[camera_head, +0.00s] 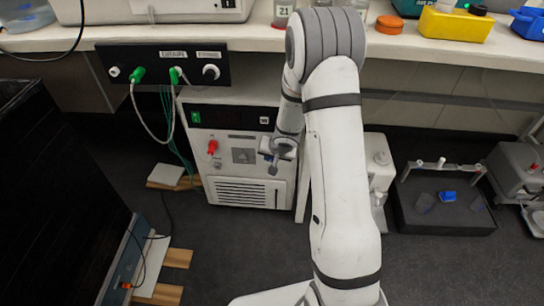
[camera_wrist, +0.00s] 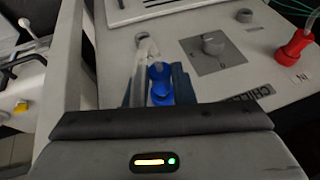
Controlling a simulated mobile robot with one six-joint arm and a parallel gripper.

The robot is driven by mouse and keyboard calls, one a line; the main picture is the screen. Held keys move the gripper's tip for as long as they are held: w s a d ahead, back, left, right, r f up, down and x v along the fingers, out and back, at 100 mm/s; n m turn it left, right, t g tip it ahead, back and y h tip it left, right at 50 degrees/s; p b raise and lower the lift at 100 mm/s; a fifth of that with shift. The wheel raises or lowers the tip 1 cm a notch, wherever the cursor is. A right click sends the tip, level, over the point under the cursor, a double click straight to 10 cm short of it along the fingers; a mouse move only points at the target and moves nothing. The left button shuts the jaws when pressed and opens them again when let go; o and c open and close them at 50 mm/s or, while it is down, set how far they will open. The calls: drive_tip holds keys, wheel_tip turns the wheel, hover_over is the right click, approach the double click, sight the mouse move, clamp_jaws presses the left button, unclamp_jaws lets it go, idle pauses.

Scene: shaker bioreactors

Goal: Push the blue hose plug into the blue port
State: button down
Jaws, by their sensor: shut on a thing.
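The blue hose plug (camera_wrist: 158,73) is between the two fingers of my gripper (camera_wrist: 156,84) in the wrist view. Blue also shows lower down between the fingers, close to my gripper body; I cannot tell whether this is the plug's wider part or the blue port. Whether plug and port touch is hidden. In the head view my gripper (camera_head: 277,158) is at the right part of the white chiller's front (camera_head: 228,165), and the blue plug cannot be made out there.
A red plug (camera_wrist: 294,45) with a hose sits beside the "IN" label; it also shows in the head view (camera_head: 212,147). A grey knob (camera_wrist: 212,43) lies between it and my gripper. A black panel with green plugs (camera_head: 155,65) hangs above the chiller. A dark tray (camera_head: 440,220) stands right.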

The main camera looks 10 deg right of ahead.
drive_tip(key=shift+w+d+p, duration=0.15)
drive_tip(key=shift+w+p, duration=0.4)
drive_tip(key=shift+p, duration=0.15)
drive_tip(key=c, duration=1.1)
unclamp_jaws()
drive_tip(key=shift+c, duration=0.2)
drive_tip(key=a+p+v, duration=0.1)
drive_tip(key=p+v, duration=0.3)
drive_tip(key=v, duration=0.3)
drive_tip(key=shift+s+d+r+p, duration=0.2)
drive_tip(key=shift+d+r+p, duration=0.2)
drive_tip(key=shift+d, duration=0.1)
